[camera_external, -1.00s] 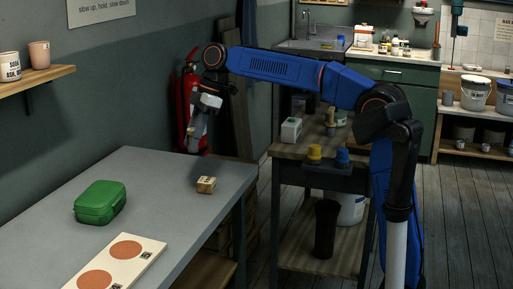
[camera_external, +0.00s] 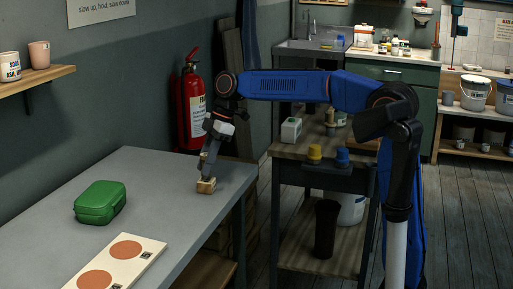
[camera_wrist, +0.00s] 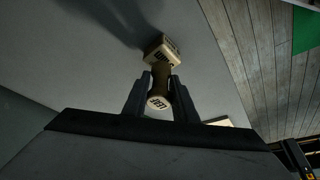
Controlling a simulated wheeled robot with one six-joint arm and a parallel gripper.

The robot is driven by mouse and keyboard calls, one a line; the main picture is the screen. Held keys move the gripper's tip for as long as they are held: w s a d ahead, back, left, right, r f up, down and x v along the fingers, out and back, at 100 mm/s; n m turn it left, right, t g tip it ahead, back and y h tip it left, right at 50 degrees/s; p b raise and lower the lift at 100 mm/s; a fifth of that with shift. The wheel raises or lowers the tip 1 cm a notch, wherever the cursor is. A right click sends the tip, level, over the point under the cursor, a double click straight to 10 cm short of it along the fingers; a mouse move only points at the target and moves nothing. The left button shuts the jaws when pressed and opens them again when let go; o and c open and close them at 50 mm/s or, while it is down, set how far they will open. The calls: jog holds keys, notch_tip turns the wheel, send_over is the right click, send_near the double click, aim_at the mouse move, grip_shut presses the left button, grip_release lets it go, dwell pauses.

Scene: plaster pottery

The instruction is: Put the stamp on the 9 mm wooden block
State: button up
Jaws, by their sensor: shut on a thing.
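The wooden block (camera_external: 205,187) is on the grey table near its right edge, just under my gripper (camera_external: 206,170). In the wrist view my gripper (camera_wrist: 158,90) is shut on the stamp (camera_wrist: 158,103), whose round, pale, marked top faces the camera. The stamp's brown body (camera_wrist: 160,76) runs down to the block (camera_wrist: 162,50), which has dark markings on its sides; its size mark is too small to read. The stamp's lower end meets the block in this view; whether it rests on it or is just above, I cannot tell.
A green case (camera_external: 101,202) and a pale board with two terracotta discs (camera_external: 126,250) lie on the table (camera_external: 60,225), left of my gripper. A red extinguisher (camera_external: 193,105) stands behind by the wall. A side bench (camera_external: 290,150) holds yellow and blue items. The table's middle is clear.

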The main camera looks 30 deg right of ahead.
jog(key=shift+f, duration=0.65)
jog(key=o, duration=1)
jog(key=shift+f, duration=0.15)
jog(key=v, duration=1.2)
